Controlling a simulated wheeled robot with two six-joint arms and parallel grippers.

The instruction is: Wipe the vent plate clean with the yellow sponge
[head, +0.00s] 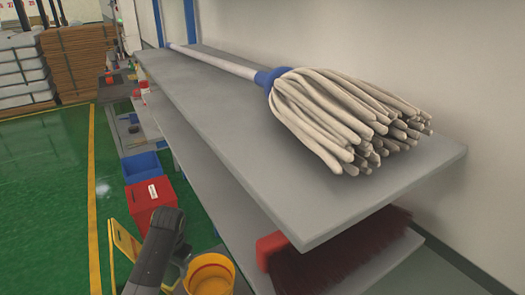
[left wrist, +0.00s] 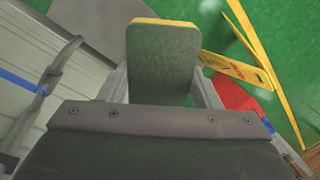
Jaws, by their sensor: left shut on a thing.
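The sponge (left wrist: 165,55) shows in the left wrist view as a rounded block with a broad green face and a thin yellow edge at its far end. My left gripper (left wrist: 163,85) is shut on it, with a finger on each side. In the head view my left arm comes up at the bottom left, and the sponge cannot be made out there. I cannot pick out the vent plate for sure. A pale grey ribbed surface (left wrist: 22,85) lies at the left of the left wrist view, and I cannot tell what it is. My right gripper is not in view.
A grey shelf (head: 215,110) holds a mop (head: 335,115). A red-brown brush (head: 340,258) lies below it. A yellow bucket (head: 210,275), a red box (head: 150,200), a blue bin (head: 141,166) and a yellow floor sign (head: 124,243) are near my left arm. Green floor is open at left.

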